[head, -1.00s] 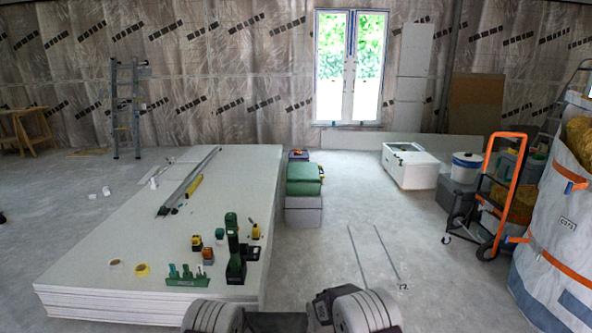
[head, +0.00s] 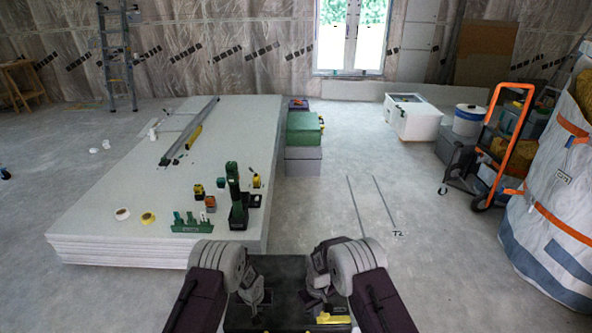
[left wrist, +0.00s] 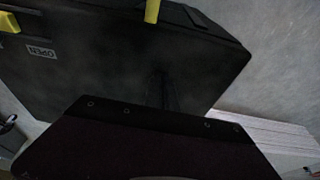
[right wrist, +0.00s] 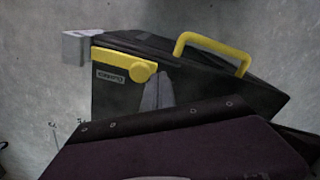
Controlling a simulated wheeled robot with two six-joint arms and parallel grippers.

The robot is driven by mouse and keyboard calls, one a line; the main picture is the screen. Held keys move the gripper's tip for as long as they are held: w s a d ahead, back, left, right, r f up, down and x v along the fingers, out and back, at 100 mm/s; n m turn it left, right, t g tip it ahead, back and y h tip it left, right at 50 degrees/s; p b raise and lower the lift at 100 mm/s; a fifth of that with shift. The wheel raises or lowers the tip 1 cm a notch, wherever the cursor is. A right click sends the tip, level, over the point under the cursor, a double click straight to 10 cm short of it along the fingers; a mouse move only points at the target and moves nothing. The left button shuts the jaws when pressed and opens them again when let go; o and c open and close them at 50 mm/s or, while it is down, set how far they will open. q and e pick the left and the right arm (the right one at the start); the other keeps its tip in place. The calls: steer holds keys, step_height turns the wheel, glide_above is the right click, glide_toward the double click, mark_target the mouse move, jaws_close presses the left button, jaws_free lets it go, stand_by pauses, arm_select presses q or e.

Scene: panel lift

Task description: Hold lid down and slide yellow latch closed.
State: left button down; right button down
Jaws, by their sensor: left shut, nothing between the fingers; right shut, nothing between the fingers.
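A black case with a dark lid (head: 280,272) is at the bottom centre of the head view, directly in front of me. A yellow latch (right wrist: 125,62) lies along its side in the right wrist view, beside a small label, and a yellow handle (right wrist: 215,47) arches over the lid. Yellow parts also show in the left wrist view, near an OPEN label (left wrist: 42,52). My left gripper (head: 256,298) is shut and empty over the left of the case. My right gripper (head: 318,284) is shut and empty over its right, near the latch. I cannot tell whether either touches it.
A stack of white panels (head: 110,215) at the left carries tools and tape rolls. Green and grey boxes (head: 303,140) stand beyond its right edge. An orange hand truck (head: 510,130) and a big white bag (head: 555,190) are at the right.

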arm_select(q)
steer(key=shift+s+f, duration=0.1)
steer(key=shift+f, duration=0.05)
arm_select(e)
steer(key=shift+f, duration=0.2)
steer(key=shift+d, duration=1.4)
arm_select(q)
steer(key=shift+s, duration=0.1)
arm_select(e)
steer(key=shift+a, duration=0.1)
steer(key=shift+a, duration=1.7)
arm_select(q)
steer(key=shift+f, duration=0.1)
arm_select(e)
step_height(320, 180, up, 8)
